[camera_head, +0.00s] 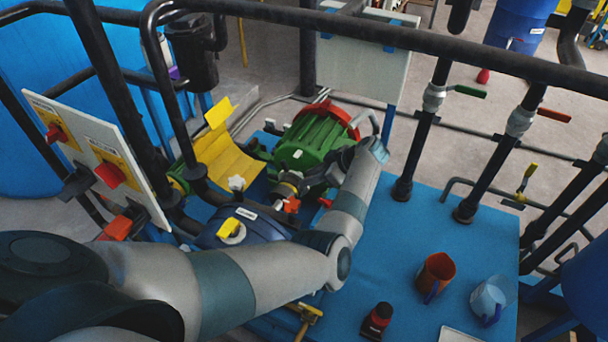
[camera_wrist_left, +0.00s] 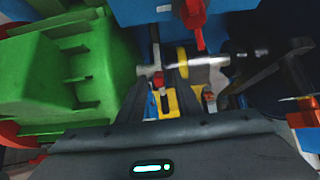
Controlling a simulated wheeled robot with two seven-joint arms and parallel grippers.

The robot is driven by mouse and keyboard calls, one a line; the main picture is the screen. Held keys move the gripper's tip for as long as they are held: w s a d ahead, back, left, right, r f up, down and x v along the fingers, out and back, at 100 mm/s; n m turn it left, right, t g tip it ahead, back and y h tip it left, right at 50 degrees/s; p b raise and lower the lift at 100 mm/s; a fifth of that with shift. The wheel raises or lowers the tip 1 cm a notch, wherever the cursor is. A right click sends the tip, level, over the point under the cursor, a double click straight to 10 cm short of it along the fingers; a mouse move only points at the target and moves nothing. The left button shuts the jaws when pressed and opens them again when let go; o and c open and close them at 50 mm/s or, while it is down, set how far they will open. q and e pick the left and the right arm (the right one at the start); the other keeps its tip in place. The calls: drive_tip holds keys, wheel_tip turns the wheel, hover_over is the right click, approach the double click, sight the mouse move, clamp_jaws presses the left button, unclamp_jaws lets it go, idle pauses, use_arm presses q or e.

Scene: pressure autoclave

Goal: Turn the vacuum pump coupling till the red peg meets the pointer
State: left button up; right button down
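The pump coupling (camera_wrist_left: 182,62) shows in the left wrist view as a pale shaft with a yellow ring, between the green motor (camera_wrist_left: 60,80) and the dark blue pump. In the head view the coupling area (camera_head: 290,186) lies between the green motor (camera_head: 308,140) and the blue pump (camera_head: 240,228), partly hidden. A small red piece (camera_wrist_left: 158,79), perhaps the peg, shows between my left fingertips. My left gripper (camera_wrist_left: 160,84) has its fingers apart, close to the shaft; contact cannot be told. I cannot identify the pointer for certain. My right gripper is out of view.
A red lever (camera_wrist_left: 194,15) hangs near the shaft in the wrist view. Black rails and pipes (camera_head: 430,45) cross above the blue skid (camera_head: 400,225). An orange jug (camera_head: 435,272) and a clear jug (camera_head: 488,300) stand on it. A control panel (camera_head: 105,165) is at left.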

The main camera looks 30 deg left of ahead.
use_arm(q)
drive_tip(key=shift+d, duration=0.1)
drive_tip(key=shift+c, duration=0.7)
clamp_jaws()
drive_tip(key=shift+a, duration=0.2)
